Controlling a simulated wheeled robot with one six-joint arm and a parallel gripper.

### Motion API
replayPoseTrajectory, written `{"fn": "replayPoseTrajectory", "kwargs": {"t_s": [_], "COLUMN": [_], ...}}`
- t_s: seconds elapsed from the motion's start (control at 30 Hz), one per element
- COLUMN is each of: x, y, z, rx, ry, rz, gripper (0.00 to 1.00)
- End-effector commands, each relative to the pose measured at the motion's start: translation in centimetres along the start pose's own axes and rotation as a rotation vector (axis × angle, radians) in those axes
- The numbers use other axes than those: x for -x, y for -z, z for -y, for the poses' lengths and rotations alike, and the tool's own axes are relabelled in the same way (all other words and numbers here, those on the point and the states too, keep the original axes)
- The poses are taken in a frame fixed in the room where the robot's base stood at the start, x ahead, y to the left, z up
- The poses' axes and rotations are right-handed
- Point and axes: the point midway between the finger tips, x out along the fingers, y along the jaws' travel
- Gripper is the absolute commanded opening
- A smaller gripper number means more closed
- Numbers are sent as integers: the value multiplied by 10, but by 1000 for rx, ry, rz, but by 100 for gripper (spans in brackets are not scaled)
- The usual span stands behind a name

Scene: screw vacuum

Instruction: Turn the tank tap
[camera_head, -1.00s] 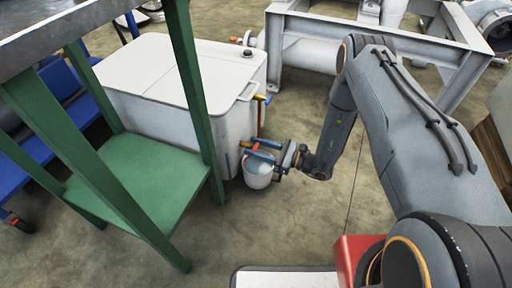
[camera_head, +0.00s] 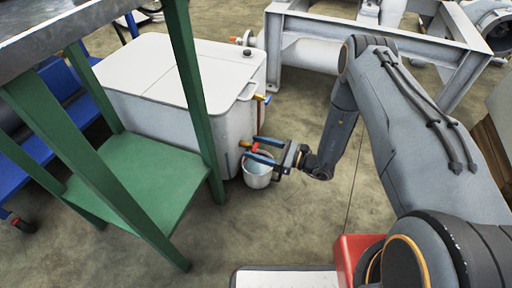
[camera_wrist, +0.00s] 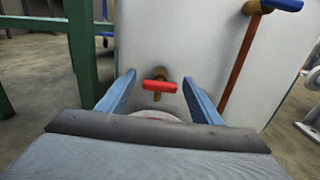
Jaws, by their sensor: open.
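The white tank (camera_head: 205,85) stands behind the green table in the head view, and its side wall (camera_wrist: 185,40) fills the middle of the wrist view. A tap with a red handle (camera_wrist: 160,86) sticks out low on that wall. The handle lies crosswise, nearly level. My gripper (camera_head: 263,148) is open, with one blue finger on each side of the red handle in the wrist view (camera_wrist: 160,90). I see no contact between fingers and handle. A white bucket (camera_head: 257,174) stands on the floor below the tap.
A green table (camera_head: 135,175) stands close at the left of the tap. A second tap with a blue handle (camera_wrist: 282,4) sits higher on the tank with a brown pipe (camera_wrist: 240,62) below it. A grey steel frame (camera_head: 300,75) stands behind my arm.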

Motion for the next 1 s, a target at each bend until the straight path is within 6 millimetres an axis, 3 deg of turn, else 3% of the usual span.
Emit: {"fn": "replayPoseTrajectory", "kwargs": {"t_s": [0.43,1.0], "x": [66,72], "y": [-1,0], "z": [0,0], "rx": [-1,-1], "ry": [4,2], "rz": [0,0], "gripper": [59,59]}}
